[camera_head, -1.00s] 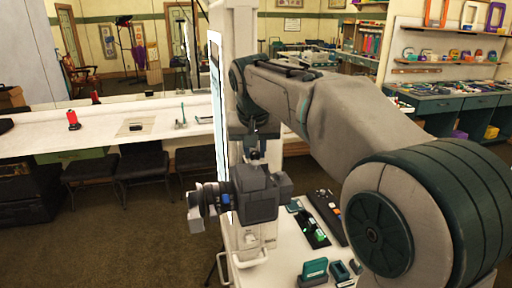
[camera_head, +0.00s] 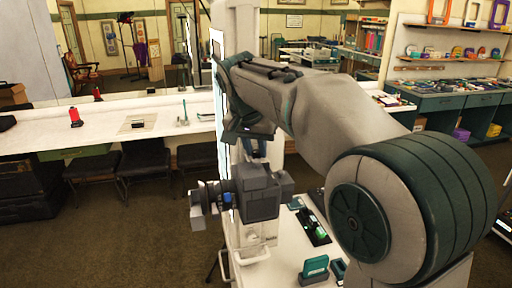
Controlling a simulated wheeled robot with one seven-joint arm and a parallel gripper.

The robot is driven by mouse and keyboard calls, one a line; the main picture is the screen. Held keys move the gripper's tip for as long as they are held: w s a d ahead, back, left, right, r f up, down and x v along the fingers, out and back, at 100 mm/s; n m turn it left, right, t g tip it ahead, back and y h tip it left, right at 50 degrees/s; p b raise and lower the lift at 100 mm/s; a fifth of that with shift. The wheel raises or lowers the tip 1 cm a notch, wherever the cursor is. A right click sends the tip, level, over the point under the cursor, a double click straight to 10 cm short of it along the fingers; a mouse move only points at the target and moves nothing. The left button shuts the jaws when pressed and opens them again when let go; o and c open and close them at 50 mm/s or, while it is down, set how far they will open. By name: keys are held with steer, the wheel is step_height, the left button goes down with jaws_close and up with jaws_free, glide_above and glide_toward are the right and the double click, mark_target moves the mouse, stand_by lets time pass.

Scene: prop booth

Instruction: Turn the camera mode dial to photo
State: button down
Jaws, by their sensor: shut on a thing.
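The camera (camera_head: 259,194) is a dark grey boxy body with its lens (camera_head: 211,197) pointing left, mounted over the near end of the white table. My gripper (camera_head: 257,154) comes down from my tilted wrist onto the top of the camera. It is shut on the mode dial there. The dial is small and hidden by the gripper, so its marks and setting cannot be read.
The white table (camera_head: 283,262) below holds a green stamp-like block (camera_head: 314,268) and dark small items. A long white counter (camera_head: 60,137) with chairs under it runs along the left. Open carpet lies left of the camera.

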steer(key=c, duration=1.2)
jaws_free()
steer(key=shift+c, duration=0.2)
steer(key=shift+r, duration=0.1)
steer(key=v, duration=1.3)
steer(key=shift+r, duration=0.35)
steer(key=s+d+f+n, duration=0.1)
steer(key=s+d+f, duration=0.5)
steer(key=f, duration=0.3)
steer(key=s+d+f+n+y, duration=0.1)
steer(key=s+d+f, duration=0.5)
steer(key=s+f, duration=0.2)
steer(key=s+d+f+n, duration=0.1)
steer(key=s+d+f, duration=0.5)
steer(key=f, duration=0.4)
steer(key=shift+s+g+y, duration=0.3)
steer(key=shift+s, duration=0.35)
